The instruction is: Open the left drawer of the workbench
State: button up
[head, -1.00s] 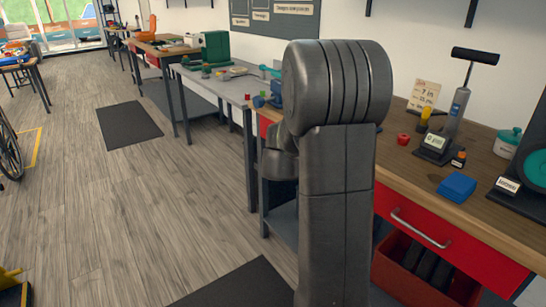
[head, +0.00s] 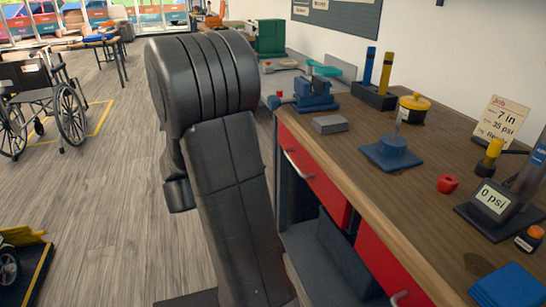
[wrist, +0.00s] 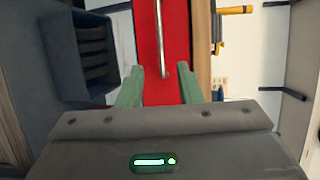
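The workbench (head: 360,150) has a wooden top and two red drawers. The right drawer (head: 385,262) is cut by the lower edge. In the wrist view a red drawer front (wrist: 183,60) fills the middle, with a silver bar handle (wrist: 158,30) running up the picture. My gripper (wrist: 166,76) is open, its green fingers either side of the handle's lower end. Contact with the front cannot be judged. The head view hides the gripper behind my arm.
A dark grey bin (wrist: 85,50) lies beside the drawer in the wrist view. The bench top holds a blue vise (head: 312,93), a grey block (head: 330,124) and a blue stand (head: 390,152). A wheelchair (head: 45,100) stands at left; the floor between is clear.

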jog(key=b+x, duration=0.1)
jog(key=x, duration=1.2)
jog(key=shift+w+b, duration=0.4)
jog(key=shift+d+f, duration=0.1)
jog(key=shift+d, duration=0.05)
jog(key=shift+c, duration=0.4)
grip_shut()
